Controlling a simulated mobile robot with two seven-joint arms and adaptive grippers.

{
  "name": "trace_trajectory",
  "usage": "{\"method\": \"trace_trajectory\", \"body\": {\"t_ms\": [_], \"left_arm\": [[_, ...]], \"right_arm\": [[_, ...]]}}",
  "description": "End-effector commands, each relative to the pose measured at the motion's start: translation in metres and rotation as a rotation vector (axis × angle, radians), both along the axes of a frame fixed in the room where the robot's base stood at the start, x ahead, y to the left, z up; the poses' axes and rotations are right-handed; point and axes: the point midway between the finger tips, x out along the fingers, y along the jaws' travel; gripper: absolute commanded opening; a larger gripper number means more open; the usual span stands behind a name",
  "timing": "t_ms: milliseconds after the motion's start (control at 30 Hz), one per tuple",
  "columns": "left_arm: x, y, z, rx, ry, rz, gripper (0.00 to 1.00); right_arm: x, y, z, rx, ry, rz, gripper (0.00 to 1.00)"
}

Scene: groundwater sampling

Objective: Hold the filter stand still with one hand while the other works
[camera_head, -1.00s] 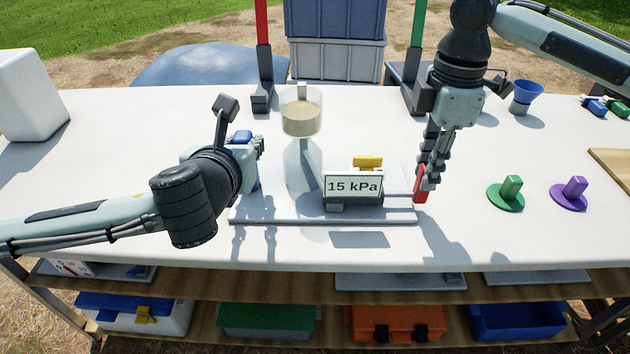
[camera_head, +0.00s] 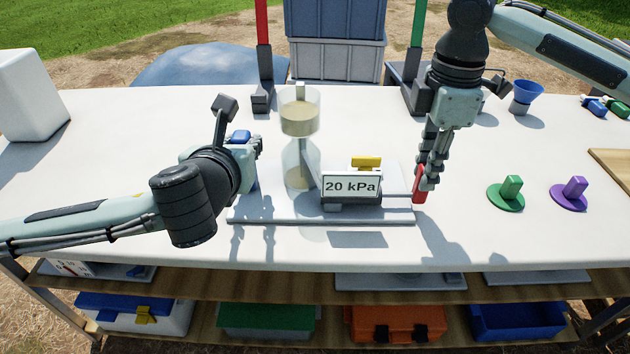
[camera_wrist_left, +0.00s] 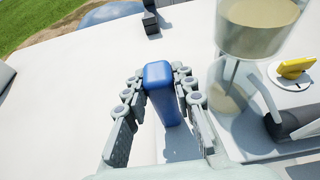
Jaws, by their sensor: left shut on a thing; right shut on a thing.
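The filter stand is a pale base plate (camera_head: 290,214) with a clear funnel (camera_head: 300,112) of cloudy tan liquid above a clear flask (camera_head: 300,172). Some tan liquid shows in the flask. A display on the plate (camera_head: 351,187) reads 20 kPa. My left gripper (camera_head: 257,146) is shut on the blue post (camera_wrist_left: 158,75) at the plate's left side; the left wrist view shows its fingers on both sides of the post. My right gripper (camera_head: 424,172) is shut on the red handle (camera_head: 419,187) at the plate's right end. A yellow knob (camera_head: 367,162) sits behind the display.
A green knobbed disc (camera_head: 506,195) and a purple one (camera_head: 570,195) lie to the right. A blue funnel (camera_head: 527,92) stands at the back right. A white block (camera_head: 30,95) stands at the far left. The table's front strip is clear.

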Motion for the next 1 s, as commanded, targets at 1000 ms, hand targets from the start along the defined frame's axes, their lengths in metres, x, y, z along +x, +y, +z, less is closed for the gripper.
{"method": "trace_trajectory", "body": {"t_ms": [1000], "left_arm": [[-0.001,-0.003,0.0,-0.005,0.001,-0.009,0.0]], "right_arm": [[0.0,0.034,0.0,0.005,-0.002,0.0,0.0]]}}
